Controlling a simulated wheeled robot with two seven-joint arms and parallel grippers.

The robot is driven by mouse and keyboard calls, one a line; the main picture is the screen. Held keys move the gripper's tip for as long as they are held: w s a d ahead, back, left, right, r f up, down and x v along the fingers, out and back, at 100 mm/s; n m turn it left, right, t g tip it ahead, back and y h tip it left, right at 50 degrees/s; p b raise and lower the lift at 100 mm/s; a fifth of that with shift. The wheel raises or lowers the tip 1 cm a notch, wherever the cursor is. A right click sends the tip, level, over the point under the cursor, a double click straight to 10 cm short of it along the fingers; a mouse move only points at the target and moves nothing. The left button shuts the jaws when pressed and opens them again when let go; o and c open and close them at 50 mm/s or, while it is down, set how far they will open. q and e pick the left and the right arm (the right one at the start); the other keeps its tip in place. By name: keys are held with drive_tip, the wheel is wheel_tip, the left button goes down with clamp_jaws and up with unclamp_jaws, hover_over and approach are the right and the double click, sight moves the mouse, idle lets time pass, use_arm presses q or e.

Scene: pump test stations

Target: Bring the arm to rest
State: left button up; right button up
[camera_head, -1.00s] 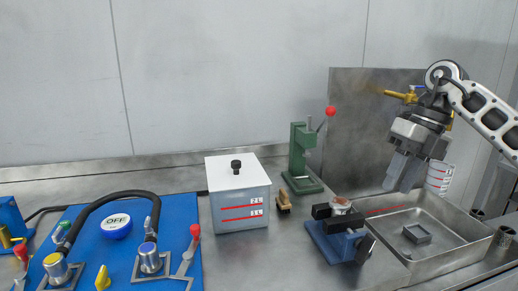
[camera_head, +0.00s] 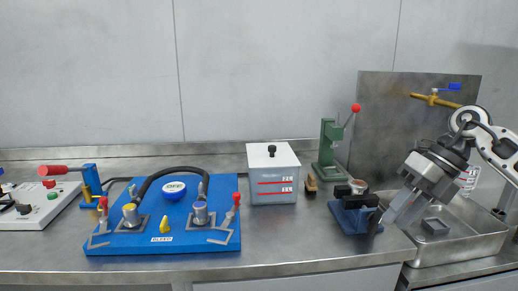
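My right gripper (camera_head: 402,208) hangs over the left part of the metal sink tray (camera_head: 460,255) at the right, pointing down and to the left. Its fingers appear close together, but from this angle I cannot tell whether they are open or shut. I see nothing clearly held in it. My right arm (camera_head: 492,143) comes in from the right edge. My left gripper and arm are not in view.
A blue vise (camera_head: 354,216) stands just left of the gripper. A green press (camera_head: 328,150) with a red knob, a grey tank (camera_head: 273,178) and a brush (camera_head: 310,185) stand behind. A blue pump board (camera_head: 165,232) and a white control box (camera_head: 35,208) are left. The front counter is clear.

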drive_tip(key=s+a+f+m+t+y, duration=0.2)
drive_tip(key=a+y, duration=0.3)
drive_tip(key=a, duration=0.3)
drive_tip(key=s+a+f+m+t+y, duration=0.1)
drive_tip(key=s+a+f+m+y, duration=0.2)
drive_tip(key=a, duration=0.4)
drive_tip(key=s+a+m+t+y, duration=0.1)
drive_tip(key=a+m+t+y, duration=0.1)
drive_tip(key=a+y, duration=0.5)
drive_tip(key=s+d+f+m+t+h, duration=0.1)
drive_tip(key=d+f+m+t+h, duration=0.2)
drive_tip(key=f+m+t+h, duration=0.6)
drive_tip(key=s+d+f+m+t+h, duration=0.1)
drive_tip(key=d+f+m+t+h, duration=0.2)
drive_tip(key=m, duration=1)
drive_tip(key=s+d+f+m+g+h, duration=0.2)
drive_tip(key=s+f+m+g+h, duration=0.3)
drive_tip(key=s+f, duration=0.7)
drive_tip(key=shift+s+d+f+m+g+h, duration=0.2)
drive_tip(key=shift+d+f+m+g+h, duration=0.25)
drive_tip(key=shift+m, duration=0.65)
drive_tip(key=shift+a+r, duration=0.1)
